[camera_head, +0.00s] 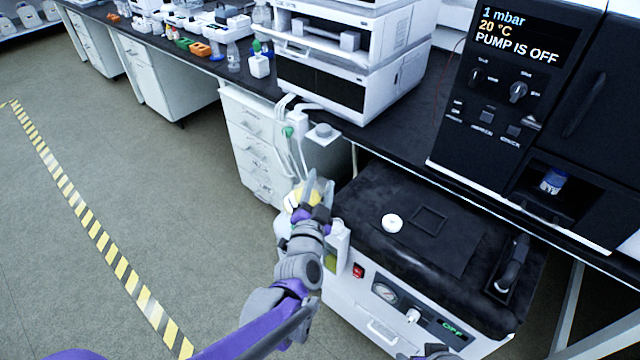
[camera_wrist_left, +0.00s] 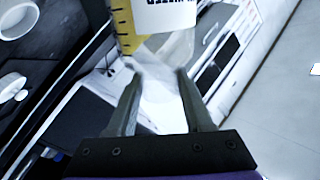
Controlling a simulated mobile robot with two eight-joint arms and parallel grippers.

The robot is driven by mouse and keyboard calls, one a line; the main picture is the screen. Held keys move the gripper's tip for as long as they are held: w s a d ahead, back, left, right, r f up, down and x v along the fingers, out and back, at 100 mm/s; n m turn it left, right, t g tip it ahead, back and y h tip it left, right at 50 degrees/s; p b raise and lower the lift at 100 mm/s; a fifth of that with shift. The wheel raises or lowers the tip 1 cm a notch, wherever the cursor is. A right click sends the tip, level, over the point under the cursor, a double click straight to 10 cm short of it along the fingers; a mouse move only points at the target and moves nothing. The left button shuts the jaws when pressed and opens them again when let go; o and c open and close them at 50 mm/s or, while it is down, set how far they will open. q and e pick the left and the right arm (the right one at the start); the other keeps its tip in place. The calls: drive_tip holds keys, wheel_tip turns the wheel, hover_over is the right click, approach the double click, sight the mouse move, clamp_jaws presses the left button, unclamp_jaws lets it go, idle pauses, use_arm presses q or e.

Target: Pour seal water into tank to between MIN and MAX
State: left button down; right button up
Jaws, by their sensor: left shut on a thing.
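My left gripper (camera_head: 318,190) is shut on a pale translucent container with a yellow part (camera_head: 297,197), held beside the left end of the pump unit (camera_head: 345,290). In the left wrist view the fingers (camera_wrist_left: 160,95) close on its clear plastic. The container shows a white label with upside-down lettering (camera_wrist_left: 180,14) and a yellow strip with dark marks (camera_wrist_left: 124,25). A round white cap (camera_head: 392,223) sits on the unit's black top. A narrow yellow-green window (camera_head: 332,260) shows on the unit's left side, partly behind my arm; MIN and MAX marks are not legible. Only a dark sliver, possibly my right gripper, shows at the bottom edge.
The bench (camera_head: 375,150) overhangs behind the unit, with white stacked instruments (camera_head: 345,55) on it. A black panel (camera_head: 515,50) reads "PUMP IS OFF". White pipes (camera_head: 298,135) stand behind my left gripper. The floor at left is open, with a striped line (camera_head: 100,240).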

use_arm(q)
drive_tip(key=shift+f, duration=0.15)
drive_tip(key=shift+d+f+m, duration=0.1)
drive_tip(key=shift+f+m, duration=0.1)
drive_tip(key=shift+m, duration=0.5)
drive_tip(key=shift+f+m+b, duration=0.35)
drive_tip(key=shift+m, duration=0.25)
drive_tip(key=shift+d, duration=0.1)
drive_tip(key=shift+f+m, duration=0.4)
drive_tip(key=shift+m, duration=0.2)
drive_tip(key=shift+d+f, duration=0.1)
drive_tip(key=shift+f+m+b, duration=0.4)
drive_tip(key=shift+m+b, duration=0.05)
drive_tip(key=shift+m, duration=0.15)
